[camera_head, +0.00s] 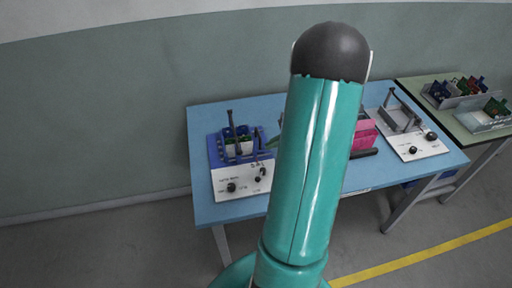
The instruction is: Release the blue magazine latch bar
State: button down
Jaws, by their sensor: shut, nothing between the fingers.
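A blue magazine fixture (215,154) stands at the left of the blue table (202,196). Dark upright posts (231,119) rise from it, and a pale bin (238,149) with small green items sits in it. A white labelled panel (242,184) with black knobs (231,187) lies in front. I cannot pick out the latch bar at this size, nor tell its state. My teal arm link covers the middle of the table. My gripper is not in view.
A pink container (363,134) shows right of my arm, partly hidden. A second white fixture (407,139) with grey bars stands at the table's right. A greenish table (425,90) beyond it holds bins (453,96). A yellow line (430,252) crosses the floor.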

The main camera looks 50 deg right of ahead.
jog(key=x, duration=0.8)
jog(key=shift+w+a+f, duration=0.1)
jog(key=shift+f, duration=0.2)
jog(key=shift+w+a+r, duration=0.1)
jog(key=shift+w+a, duration=0.1)
jog(key=shift+a, duration=0.05)
jog(key=shift+a+r, duration=0.5)
jog(key=shift+r, duration=0.25)
jog(key=shift+a+r, duration=0.5)
jog(key=shift+r, duration=0.2)
jog(key=shift+r, duration=0.1)
